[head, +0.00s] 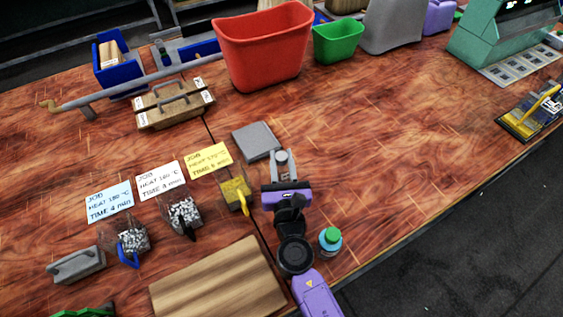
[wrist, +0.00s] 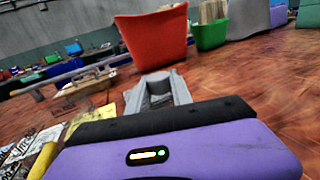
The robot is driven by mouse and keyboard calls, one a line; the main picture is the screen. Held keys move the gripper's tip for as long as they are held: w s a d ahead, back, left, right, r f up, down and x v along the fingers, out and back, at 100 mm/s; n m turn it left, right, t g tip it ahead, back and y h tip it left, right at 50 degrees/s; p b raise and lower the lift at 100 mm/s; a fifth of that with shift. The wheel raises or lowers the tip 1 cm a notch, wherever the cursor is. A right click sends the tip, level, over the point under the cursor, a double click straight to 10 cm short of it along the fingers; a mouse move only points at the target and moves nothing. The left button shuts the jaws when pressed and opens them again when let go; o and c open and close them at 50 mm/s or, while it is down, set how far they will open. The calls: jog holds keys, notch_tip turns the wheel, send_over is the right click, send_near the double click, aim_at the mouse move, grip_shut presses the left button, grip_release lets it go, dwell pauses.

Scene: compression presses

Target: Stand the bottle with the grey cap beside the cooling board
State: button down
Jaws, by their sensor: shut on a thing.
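My gripper (head: 283,160) is shut on the bottle with the grey cap. Its round grey top (head: 281,157) shows between the fingers in the head view, and the rest of it is mostly hidden by the gripper. In the wrist view the grey fingers (wrist: 160,92) stand close together around it. A striped wooden board (head: 220,284), which looks like the cooling board, lies at the bottom of the head view, nearer than my gripper. I cannot tell whether the bottle touches the table.
A bottle with a green cap (head: 330,240) stands right of my arm. A grey slab (head: 256,141) lies just behind my gripper. Scoops of pellets (head: 185,214) and job cards (head: 160,180) are at left. A red bin (head: 263,45) stands behind.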

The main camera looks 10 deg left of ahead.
jog(key=shift+f, duration=0.15)
jog(key=c, duration=1.1)
grip_release()
jog(key=shift+c, duration=0.2)
jog(key=shift+r, duration=0.2)
jog(key=shift+s, duration=0.15)
jog(key=b+v, duration=0.1)
jog(key=v, duration=1)
jog(key=shift+s, duration=0.35)
